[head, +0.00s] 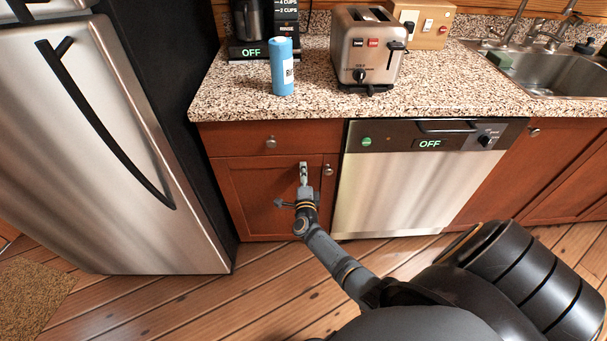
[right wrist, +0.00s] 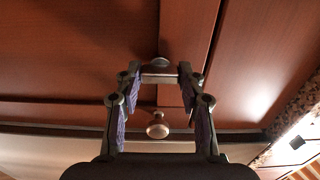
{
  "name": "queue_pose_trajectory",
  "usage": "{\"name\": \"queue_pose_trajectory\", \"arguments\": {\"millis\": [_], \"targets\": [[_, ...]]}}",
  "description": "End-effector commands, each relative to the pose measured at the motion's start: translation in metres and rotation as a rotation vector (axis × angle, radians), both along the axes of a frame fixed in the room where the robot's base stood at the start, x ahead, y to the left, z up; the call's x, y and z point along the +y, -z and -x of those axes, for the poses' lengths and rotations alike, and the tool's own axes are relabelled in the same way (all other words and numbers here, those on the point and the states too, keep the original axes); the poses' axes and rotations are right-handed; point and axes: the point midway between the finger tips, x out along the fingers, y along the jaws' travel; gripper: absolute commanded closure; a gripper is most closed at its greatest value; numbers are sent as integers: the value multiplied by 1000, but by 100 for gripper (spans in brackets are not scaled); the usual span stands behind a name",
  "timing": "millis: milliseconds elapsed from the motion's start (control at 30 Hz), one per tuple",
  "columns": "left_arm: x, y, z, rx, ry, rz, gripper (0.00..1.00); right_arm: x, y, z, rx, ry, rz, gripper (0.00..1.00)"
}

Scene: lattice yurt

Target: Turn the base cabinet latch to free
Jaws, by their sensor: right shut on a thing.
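The base cabinet (head: 252,203) is red-brown wood with a drawer above its doors. Its latch (head: 303,170), a small pale metal piece, stands roughly upright near the top of the door, left of a round knob (head: 328,170). My right gripper (head: 303,186) reaches the latch from below and is shut on it. In the right wrist view the fingertips (right wrist: 160,80) pinch the two sides of the latch bar (right wrist: 160,75). A round knob (right wrist: 157,130) shows between the fingers, apart from them. The fingers partly hide the latch. My left gripper is not in view.
A dishwasher (head: 400,190) reading OFF stands right of the cabinet, and a steel fridge (head: 100,140) stands left. The speckled counter (head: 330,103) above holds a toaster (head: 368,50), a blue can (head: 282,68) and a coffee maker (head: 250,40). Wooden floor (head: 200,300) lies in front.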

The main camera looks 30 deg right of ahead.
Motion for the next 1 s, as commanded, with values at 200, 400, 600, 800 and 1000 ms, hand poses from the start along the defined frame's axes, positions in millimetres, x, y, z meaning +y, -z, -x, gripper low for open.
{"name": "queue_pose_trajectory", "arguments": {"millis": [200, 400, 600, 800, 1000], "targets": [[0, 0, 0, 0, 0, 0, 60, 0, 0, 0, 1, -1, 2, 50], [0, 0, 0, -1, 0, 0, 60, 0, 0, 0, 1, -1, 1, 38], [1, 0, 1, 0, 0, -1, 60, 1, 0, 1, 1, 0, -1, 38], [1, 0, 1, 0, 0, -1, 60, 17, 2, 28, 2, -1, -3, 38], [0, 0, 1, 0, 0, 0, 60, 43, 2, 70, 3, 0, -3, 38]]}}
